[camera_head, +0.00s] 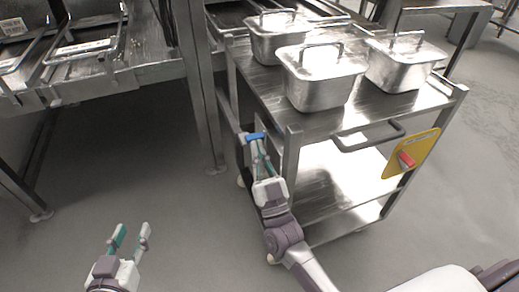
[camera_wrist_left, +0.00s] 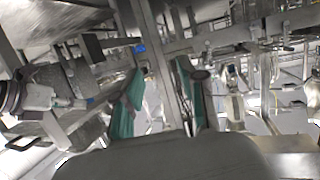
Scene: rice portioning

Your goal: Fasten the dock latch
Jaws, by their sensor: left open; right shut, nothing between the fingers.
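The dock latch shows as a blue handle (camera_head: 254,136) at the near left post of the metal cart (camera_head: 345,118), beside the bench leg. My right gripper (camera_head: 258,151) is shut and empty, with its fingertips right at the blue handle. I cannot tell if they touch it. The fingers hide part of the latch. My left gripper (camera_head: 130,236) is open and empty, low at the left over the floor, well apart from the latch. In the left wrist view a small blue piece (camera_wrist_left: 139,48) shows beyond its green finger pads.
Three lidded metal pans (camera_head: 323,80) stand on the cart top. A metal bench (camera_head: 150,66) stands at the left. Floor between is clear.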

